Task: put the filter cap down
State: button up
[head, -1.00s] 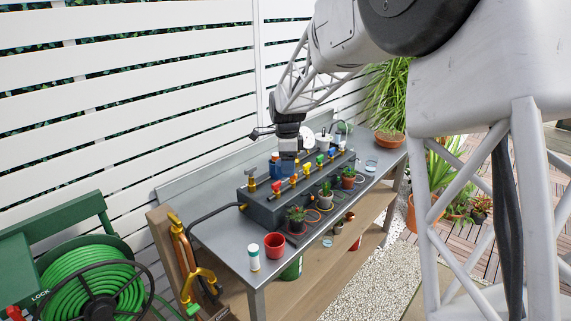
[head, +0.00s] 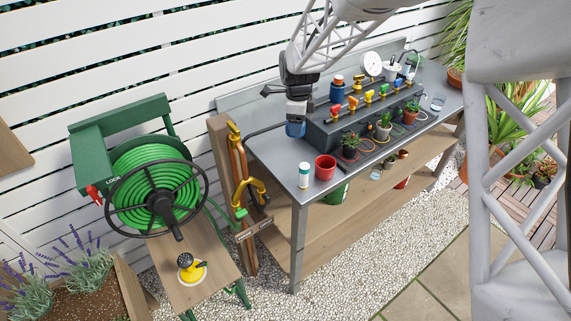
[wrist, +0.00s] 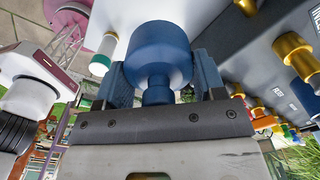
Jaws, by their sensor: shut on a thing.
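The filter cap (wrist: 160,50) is blue, with a wide round body and a narrower stem. It fills the upper middle of the wrist view, between the two blue fingers of my gripper (wrist: 160,82). My gripper is shut on it. In the head view my gripper (head: 297,108) hangs over the left end of the steel bench (head: 268,158), and the cap (head: 295,130) shows as a blue patch below it. I cannot tell whether the cap touches the bench. A blue canister (head: 337,92) with an orange top stands farther back, behind the dark manifold box (head: 322,134).
The manifold carries several coloured valves. A white bottle (head: 304,176) and a red pot (head: 326,167) stand near the bench's front left corner. Small potted plants (head: 349,142) line the manifold's front. A hose reel (head: 157,180) stands left of the bench. Bare steel lies between manifold and bottle.

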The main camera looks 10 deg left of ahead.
jog(key=s+a+f, duration=0.2)
jog(key=shift+s+a, duration=0.15)
jog(key=shift+a, duration=0.2)
jog(key=shift+f, duration=0.1)
send_over(287, 164)
jog(key=shift+f, duration=3)
jog(key=shift+f, duration=1.85)
jog(key=shift+f, duration=0.15)
jog(key=o, duration=0.9)
